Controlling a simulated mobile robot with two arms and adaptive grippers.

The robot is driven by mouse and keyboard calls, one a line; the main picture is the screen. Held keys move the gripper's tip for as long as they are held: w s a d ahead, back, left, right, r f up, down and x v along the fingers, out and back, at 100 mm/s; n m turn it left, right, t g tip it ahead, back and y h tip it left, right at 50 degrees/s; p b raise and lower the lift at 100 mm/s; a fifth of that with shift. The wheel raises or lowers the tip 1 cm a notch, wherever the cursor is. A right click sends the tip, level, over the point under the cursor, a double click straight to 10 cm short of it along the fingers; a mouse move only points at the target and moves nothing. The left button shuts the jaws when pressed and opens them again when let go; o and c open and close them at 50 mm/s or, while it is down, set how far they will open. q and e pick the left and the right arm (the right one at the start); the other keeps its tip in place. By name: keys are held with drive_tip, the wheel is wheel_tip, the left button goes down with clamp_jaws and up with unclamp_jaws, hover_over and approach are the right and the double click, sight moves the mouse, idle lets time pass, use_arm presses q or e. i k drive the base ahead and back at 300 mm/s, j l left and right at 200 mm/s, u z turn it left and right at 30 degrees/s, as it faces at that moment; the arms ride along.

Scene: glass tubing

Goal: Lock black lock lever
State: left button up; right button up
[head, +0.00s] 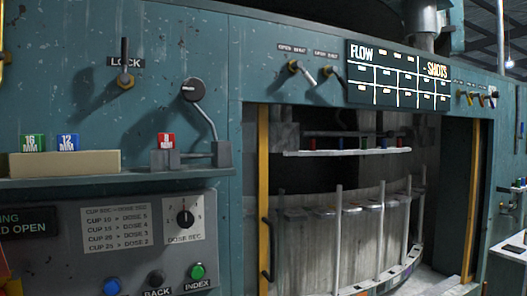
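The black lock lever (125,60) is on the teal machine panel at the upper left, beside the LOCK label (113,62). It stands upright, with its handle pointing up from a brass-coloured base nut (125,82). Nothing touches it. Neither of my grippers can be made out in the head view.
Below the lever, a shelf (110,182) carries a beige block with green and blue marked pieces. A control box (60,235) with a dial and buttons is below. An opening (340,180) holds a curved rack.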

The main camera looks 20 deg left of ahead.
sight(124, 78)
drive_tip(key=u, duration=1.55)
